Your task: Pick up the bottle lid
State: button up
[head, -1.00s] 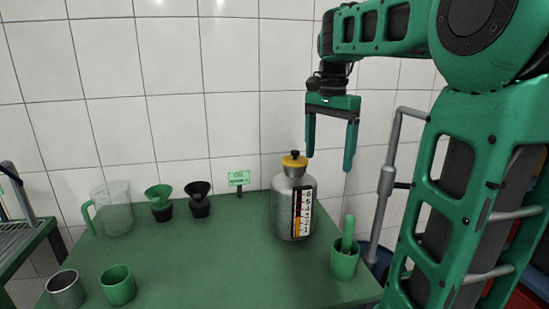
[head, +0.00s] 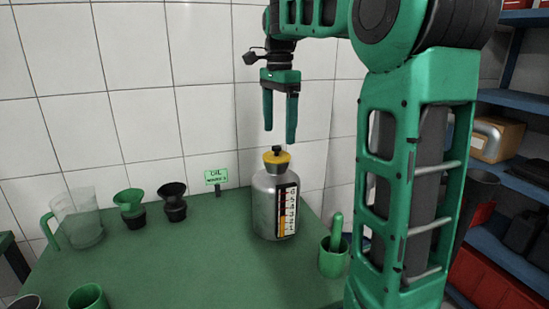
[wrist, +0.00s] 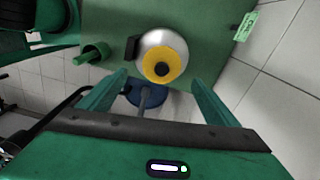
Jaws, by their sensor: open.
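The bottle lid (head: 277,156) is yellow with a black knob on top. It sits on the neck of a silver metal bottle (head: 263,205) with a scale label, upright on the green table. My gripper (head: 280,137) points down just above the lid, its two fingers apart and empty. In the wrist view the lid (wrist: 161,64) shows as a yellow ring with a dark centre, beyond the open fingertips and roughly between them. My gripper (wrist: 162,85) does not touch the lid.
A green mortar with pestle (head: 333,258) stands right of the bottle. A green funnel (head: 131,207), a dark funnel (head: 173,202) and a clear jug (head: 79,218) stand to the left, with a small green sign (head: 215,176) behind. The table's middle (head: 190,265) is clear.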

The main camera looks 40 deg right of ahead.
aim_at(277, 146)
jog(key=shift+w+f, duration=0.15)
jog(key=shift+f, duration=3.3)
jog(key=shift+c, duration=0.7)
jog(key=c, duration=1)
